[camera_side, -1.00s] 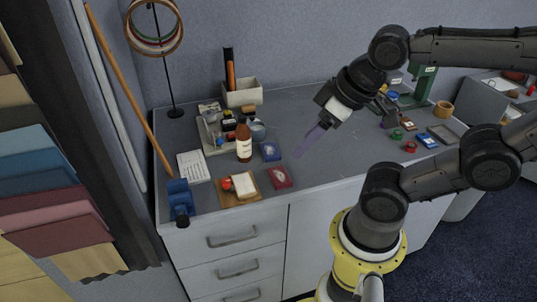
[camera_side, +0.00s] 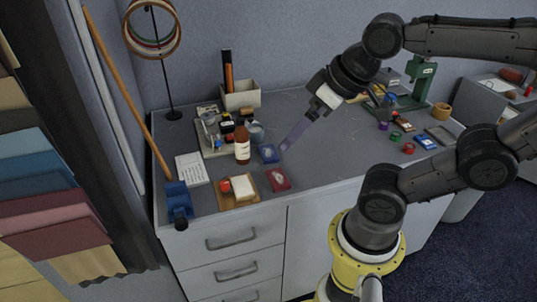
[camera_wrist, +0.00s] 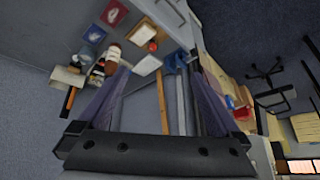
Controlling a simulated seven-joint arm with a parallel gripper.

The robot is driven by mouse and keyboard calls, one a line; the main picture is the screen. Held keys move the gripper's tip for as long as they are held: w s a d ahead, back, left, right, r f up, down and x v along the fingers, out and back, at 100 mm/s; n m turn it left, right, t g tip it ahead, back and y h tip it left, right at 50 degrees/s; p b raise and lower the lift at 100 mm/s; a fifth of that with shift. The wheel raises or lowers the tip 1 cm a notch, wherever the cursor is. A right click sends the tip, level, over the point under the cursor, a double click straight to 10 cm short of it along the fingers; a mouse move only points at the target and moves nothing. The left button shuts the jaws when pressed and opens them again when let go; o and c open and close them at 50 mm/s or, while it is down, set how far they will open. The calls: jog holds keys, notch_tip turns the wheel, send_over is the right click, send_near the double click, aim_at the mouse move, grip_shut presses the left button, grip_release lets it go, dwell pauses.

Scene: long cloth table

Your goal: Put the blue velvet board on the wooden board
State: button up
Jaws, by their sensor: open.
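The blue velvet board (camera_side: 269,153) lies flat on the grey table, right of the brown bottle, with a pale item on it. It also shows in the wrist view (camera_wrist: 95,34). The wooden board (camera_side: 239,196) lies nearer the table's front edge, below and left of the blue board, with a white block and a small red thing on it. It shows in the wrist view as well (camera_wrist: 158,54). My gripper (camera_side: 284,148) is open and empty, its purple fingertips just right of the blue board. In the wrist view its fingers (camera_wrist: 162,75) are spread wide.
A red board (camera_side: 278,179) lies between the blue board and the front edge. A brown bottle (camera_side: 242,144) and a tray of small items (camera_side: 213,146) stand to the left. A white card (camera_side: 192,169) and blue clamp (camera_side: 179,200) are further left.

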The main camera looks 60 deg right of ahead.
jog(key=w+d+r+m+g, duration=0.1)
jog(key=w+d+r+m, duration=0.15)
jog(key=w, duration=0.55)
jog(key=m+g, duration=0.5)
jog(key=m, duration=0.2)
send_over(270, 157)
notch_tip(270, 157, down, 18)
jog(key=shift+n, duration=0.35)
notch_tip(270, 157, down, 13)
jog(key=shift+s+r, duration=0.1)
jog(key=shift+r, duration=0.05)
jog(key=c, duration=1.4)
jog(key=shift+r, duration=0.15)
